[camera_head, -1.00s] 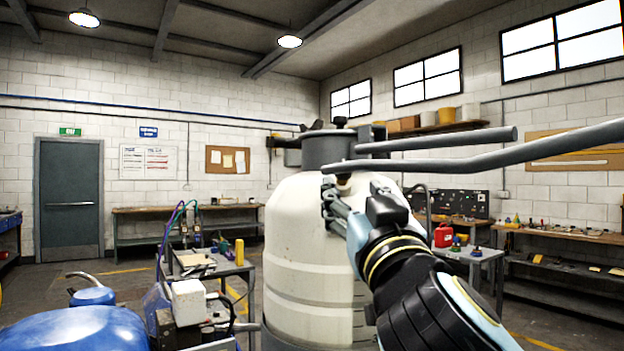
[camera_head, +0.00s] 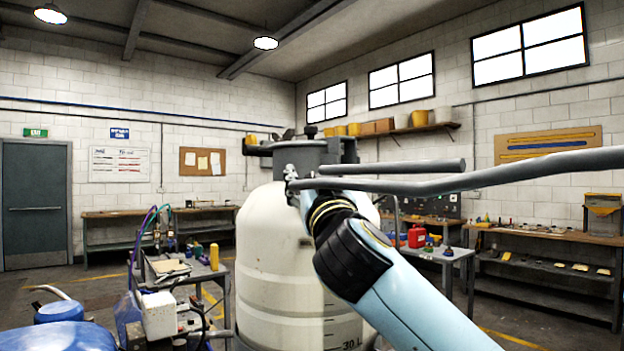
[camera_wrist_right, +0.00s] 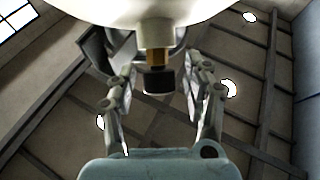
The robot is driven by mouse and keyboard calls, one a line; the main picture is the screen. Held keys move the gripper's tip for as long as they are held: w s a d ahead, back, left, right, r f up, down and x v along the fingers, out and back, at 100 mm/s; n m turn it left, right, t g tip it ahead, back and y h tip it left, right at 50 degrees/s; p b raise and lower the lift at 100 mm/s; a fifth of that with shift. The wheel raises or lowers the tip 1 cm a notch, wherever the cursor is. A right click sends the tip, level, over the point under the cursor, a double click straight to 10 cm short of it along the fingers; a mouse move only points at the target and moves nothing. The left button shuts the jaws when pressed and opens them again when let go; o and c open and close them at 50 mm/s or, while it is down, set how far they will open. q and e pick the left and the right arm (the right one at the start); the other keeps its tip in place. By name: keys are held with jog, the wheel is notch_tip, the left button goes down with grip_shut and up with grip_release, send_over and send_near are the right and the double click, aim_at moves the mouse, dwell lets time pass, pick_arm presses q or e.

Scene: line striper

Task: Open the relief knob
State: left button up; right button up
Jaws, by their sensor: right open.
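The relief knob shows in the right wrist view as a small dark cap (camera_wrist_right: 160,80) on a brass stem, joined to a pale fitting at the picture's top. My right gripper (camera_wrist_right: 155,62) is open, one finger on each side of the knob, with visible gaps between. In the head view my right gripper (camera_head: 294,181) is up at the shoulder of the cream tank (camera_head: 275,262), just below its grey collar (camera_head: 306,154). The knob itself cannot be made out there, hidden by the gripper and arm. My left gripper is not in view.
Two grey handle bars (camera_head: 440,183) run rightward from the tank top, just above my right arm. A small cart (camera_head: 172,268) stands left of the tank, a blue drum (camera_head: 60,337) at lower left. A side table (camera_head: 445,254) with a red can stands right.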

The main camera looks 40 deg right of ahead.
jog(key=shift+c, duration=0.2)
jog(key=shift+s, duration=0.1)
jog(key=c, duration=0.5)
grip_shut()
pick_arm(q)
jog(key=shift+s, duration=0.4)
